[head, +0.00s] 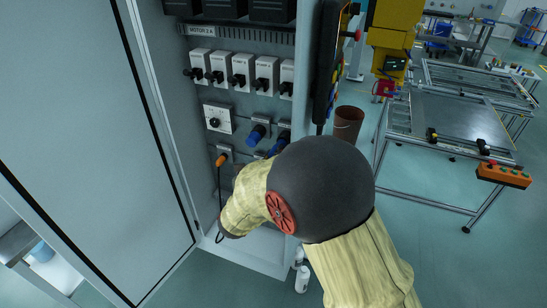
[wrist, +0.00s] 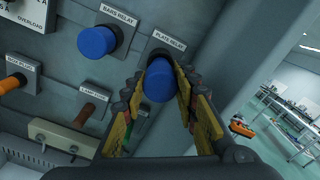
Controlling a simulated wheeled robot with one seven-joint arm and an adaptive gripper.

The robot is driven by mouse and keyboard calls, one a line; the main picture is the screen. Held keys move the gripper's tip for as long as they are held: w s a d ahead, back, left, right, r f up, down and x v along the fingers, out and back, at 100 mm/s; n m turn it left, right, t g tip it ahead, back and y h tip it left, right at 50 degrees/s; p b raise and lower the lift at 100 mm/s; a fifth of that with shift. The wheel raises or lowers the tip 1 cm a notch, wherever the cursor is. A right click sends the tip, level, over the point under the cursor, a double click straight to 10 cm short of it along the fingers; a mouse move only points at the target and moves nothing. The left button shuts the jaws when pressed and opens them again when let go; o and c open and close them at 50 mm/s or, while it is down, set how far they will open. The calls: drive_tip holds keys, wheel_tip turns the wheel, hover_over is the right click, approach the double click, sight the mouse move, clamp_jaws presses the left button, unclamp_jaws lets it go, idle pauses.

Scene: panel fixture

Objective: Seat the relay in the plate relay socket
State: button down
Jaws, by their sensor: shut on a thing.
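The blue round relay (wrist: 158,84) is between the two yellow-padded fingers of my gripper (wrist: 160,92) in the wrist view. My gripper is shut on it. The relay is in front of the grey plate relay socket (wrist: 158,53), just under the "PLATE RELAY" label (wrist: 167,40), and lines up closely with it. The relay hides most of the socket, so I cannot tell whether it is in or just short of it. In the head view my arm hides the gripper; a blue relay (head: 283,137) shows partly beside it.
Another blue relay (wrist: 97,41) sits in the bars relay socket to the left. The cabinet door (head: 80,130) stands open at left. Work tables (head: 455,115) stand right.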

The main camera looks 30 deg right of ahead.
drive_tip(key=shift+x, duration=1.95)
drive_tip(key=c, duration=1.3)
unclamp_jaws()
drive_tip(key=shift+a, duration=0.1)
drive_tip(key=v, duration=1.2)
drive_tip(key=shift+f, duration=0.1)
